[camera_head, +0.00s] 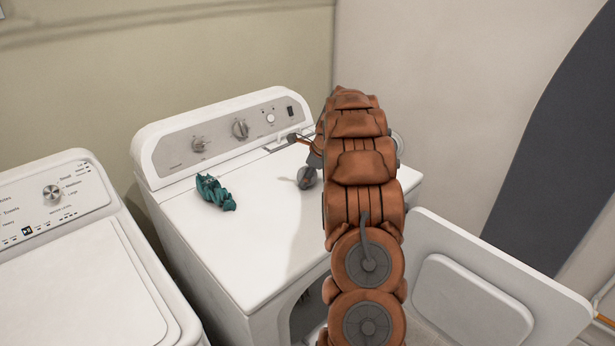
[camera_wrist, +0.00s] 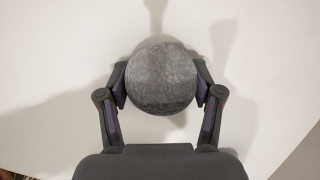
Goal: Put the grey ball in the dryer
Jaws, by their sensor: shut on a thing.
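The grey ball (camera_wrist: 162,78) is held between the two fingers of my gripper (camera_wrist: 162,85) in the wrist view, with a finger touching each side. In the head view a small grey round shape (camera_head: 306,177) shows at the left edge of my arm, over the dryer top; my arm hides most of the gripper there. The white dryer (camera_head: 262,222) stands in the middle. Its door (camera_head: 480,285) is swung open to the right. The dark round opening (camera_head: 303,312) in its front shows partly; my arm covers the rest.
A crumpled teal cloth (camera_head: 215,192) lies on the dryer top. Another white machine (camera_head: 75,285) with a knob stands at the left. A wall rises close behind the dryer. The open door juts out at the right of my arm.

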